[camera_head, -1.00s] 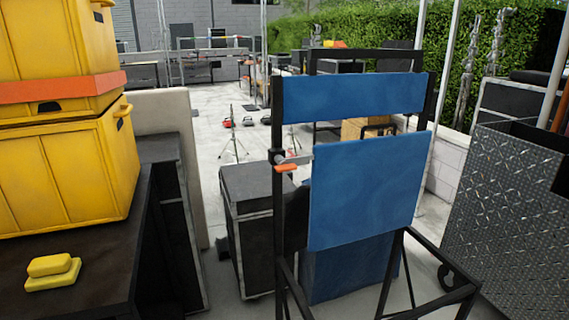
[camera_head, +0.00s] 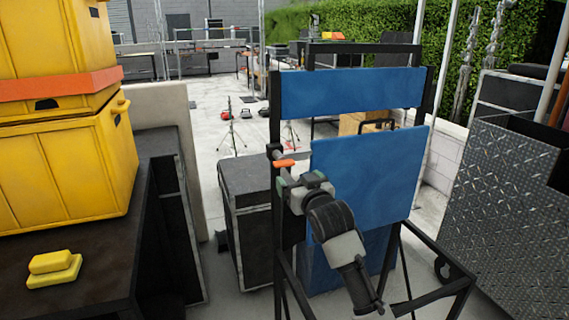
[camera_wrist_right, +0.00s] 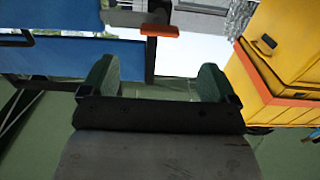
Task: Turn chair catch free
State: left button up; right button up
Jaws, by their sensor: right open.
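The folding chair (camera_head: 352,94) has a black frame and blue fabric panels and stands in the middle of the head view. Its catch, with an orange tab (camera_head: 284,163), sits on the chair's left upright post. The orange tab also shows at the top of the right wrist view (camera_wrist_right: 160,30). My right gripper (camera_head: 283,183) is just below the catch, in front of the chair. Its green-padded fingers are spread in the right wrist view (camera_wrist_right: 157,85), with nothing between them. The tab is beyond the fingertips and apart from them. My left gripper is not seen.
Yellow crates (camera_head: 62,165) with an orange strap stand on a dark table at left, with a yellow block (camera_head: 54,268) near its edge. A black case (camera_head: 247,205) stands behind the chair's left post. A diamond-plate metal box (camera_head: 500,215) is at right.

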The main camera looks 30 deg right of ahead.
aim_at(286, 165)
jog(key=p+x, duration=0.2)
jog(key=x, duration=0.8)
jog(key=shift+w+d+r, duration=0.1)
jog(key=shift+w+d, duration=0.1)
jog(key=shift+w, duration=0.15)
jog(key=shift+c, duration=0.4)
jog(key=c, duration=1.2)
